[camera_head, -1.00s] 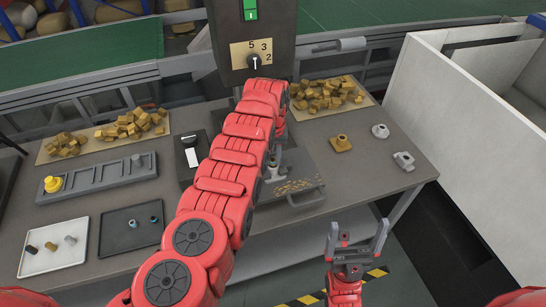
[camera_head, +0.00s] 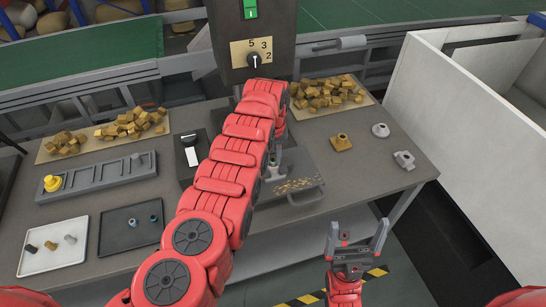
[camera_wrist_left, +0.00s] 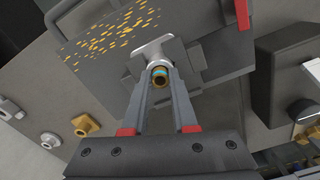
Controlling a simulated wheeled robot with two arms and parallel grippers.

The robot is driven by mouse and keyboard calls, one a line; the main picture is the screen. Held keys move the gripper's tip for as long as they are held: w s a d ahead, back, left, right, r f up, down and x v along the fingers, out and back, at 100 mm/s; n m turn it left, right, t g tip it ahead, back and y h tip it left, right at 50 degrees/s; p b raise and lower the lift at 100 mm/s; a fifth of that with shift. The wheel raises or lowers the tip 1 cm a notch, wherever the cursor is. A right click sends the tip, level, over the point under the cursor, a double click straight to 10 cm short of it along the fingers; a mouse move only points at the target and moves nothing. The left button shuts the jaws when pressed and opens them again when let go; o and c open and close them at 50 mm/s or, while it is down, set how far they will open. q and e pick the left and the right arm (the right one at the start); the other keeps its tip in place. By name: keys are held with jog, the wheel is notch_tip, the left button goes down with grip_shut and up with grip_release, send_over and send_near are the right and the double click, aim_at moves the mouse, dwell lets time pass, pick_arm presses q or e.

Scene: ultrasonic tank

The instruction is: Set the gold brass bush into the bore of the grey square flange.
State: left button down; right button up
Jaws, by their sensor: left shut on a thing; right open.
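In the left wrist view the gold brass bush (camera_wrist_left: 160,81) sits between my left fingertips (camera_wrist_left: 160,76), with a blue-teal band beside its rim. My left gripper is shut on it. Directly beyond it is the light grey square flange (camera_wrist_left: 153,50), held in a dark grey fixture. The bush overlaps the flange in this view; I cannot tell whether it has entered the bore. In the head view my left arm hides the bush and most of the fixture. My right gripper (camera_head: 358,234) is open and empty, in front of the table's front edge.
A gold flange (camera_head: 341,143), a round silver flange (camera_head: 380,130) and another grey part (camera_head: 404,160) stand right. A white tray (camera_head: 38,262) and a black tray (camera_head: 118,238) hold small bushes. A grey rack (camera_head: 97,177) and brass chip piles (camera_head: 127,124) stand behind.

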pick_arm(q)
jog(key=shift+f, duration=0.1)
dwell(0.3)
jog(key=shift+c, duration=0.7)
grip_release()
notch_tip(320, 180, up, 5)
jog(key=p, duration=0.4)
jog(key=shift+r+p, duration=0.6)
jog(key=shift+r, duration=0.4)
